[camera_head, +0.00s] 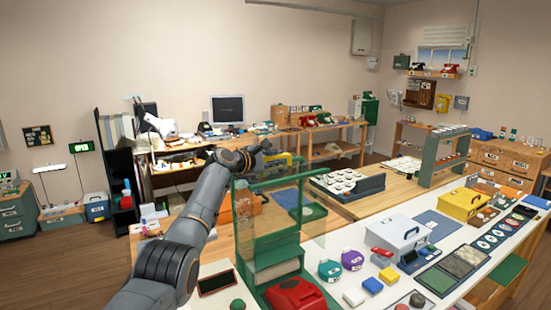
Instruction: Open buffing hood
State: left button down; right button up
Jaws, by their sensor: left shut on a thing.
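The buffing hood (283,206) is a clear panel with a green top bar, on a green stand (243,238) at the left end of the white-topped bench. The panel stands up above a pale buffing roller (275,270) in the green base. My left gripper (262,151) is at the top of the hood, its arm reaching in from the lower left. Its jaws are shut on the hood, though the exact point of contact is small and hard to see. My right gripper is out of view.
A red telephone (296,294) sits in front of the buffing unit, with a dark tray (216,282) to its left. Purple and green pots (329,270), a white toolbox (397,236) and a yellow box (464,203) stand to the right. An orange case (248,203) is behind the hood.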

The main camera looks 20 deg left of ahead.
pick_arm(q)
jog(key=c, duration=1.6)
grip_release()
jog(key=shift+a+f, duration=0.1)
jog(key=shift+f, duration=0.15)
jog(key=shift+r, duration=0.1)
notch_tip(320, 180, up, 2)
send_over(248, 179)
jog(key=shift+r, duration=0.1)
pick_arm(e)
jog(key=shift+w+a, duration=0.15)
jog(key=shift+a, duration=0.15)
